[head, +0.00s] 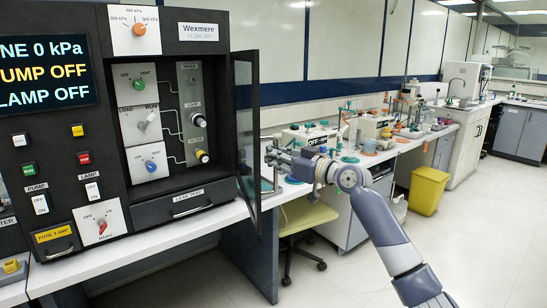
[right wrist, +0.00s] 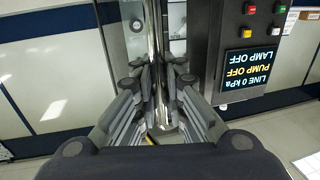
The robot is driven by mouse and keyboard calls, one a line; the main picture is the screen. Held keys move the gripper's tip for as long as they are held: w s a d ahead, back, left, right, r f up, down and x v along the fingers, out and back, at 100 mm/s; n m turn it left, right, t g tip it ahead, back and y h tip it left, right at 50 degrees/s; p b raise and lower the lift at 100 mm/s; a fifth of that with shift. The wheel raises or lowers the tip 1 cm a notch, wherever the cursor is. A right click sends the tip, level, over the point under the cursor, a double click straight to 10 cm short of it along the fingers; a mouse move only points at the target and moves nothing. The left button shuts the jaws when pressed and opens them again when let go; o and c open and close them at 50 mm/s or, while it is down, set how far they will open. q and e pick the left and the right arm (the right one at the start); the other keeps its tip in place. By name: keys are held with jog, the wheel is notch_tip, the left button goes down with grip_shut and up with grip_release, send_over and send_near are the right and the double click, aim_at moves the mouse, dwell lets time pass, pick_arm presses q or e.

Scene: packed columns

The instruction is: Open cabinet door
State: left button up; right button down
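The cabinet door (head: 247,120) is a dark-framed glass panel at the right side of the black Wexmere cabinet (head: 205,60). It stands swung out toward the room, leaving the compartment with its knobs and valves uncovered. My right gripper (head: 270,157) is at the door's outer side, by its handle. In the right wrist view the shiny bar handle (right wrist: 157,60) runs between the fingers of my right gripper (right wrist: 159,78), which look closed around it. The exact finger contact is partly hidden. My left gripper is not in view.
The lean tray drawer (head: 186,203) is below the compartment and looks shut. A bench (head: 228,215) runs along the wall, with lab equipment behind my right arm. A green stool (head: 305,215) and a yellow bin (head: 428,190) stand nearby. The floor at right is clear.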

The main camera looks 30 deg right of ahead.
jog(key=c, duration=1.8)
grip_release()
jog(key=shift+s+f, duration=0.1)
jog(key=shift+f, duration=0.25)
jog(key=shift+o, duration=0.7)
jog(key=shift+s+d+r, duration=0.1)
jog(key=shift+s+r, duration=0.2)
jog(key=shift+w, duration=0.1)
jog(key=v, duration=1.2)
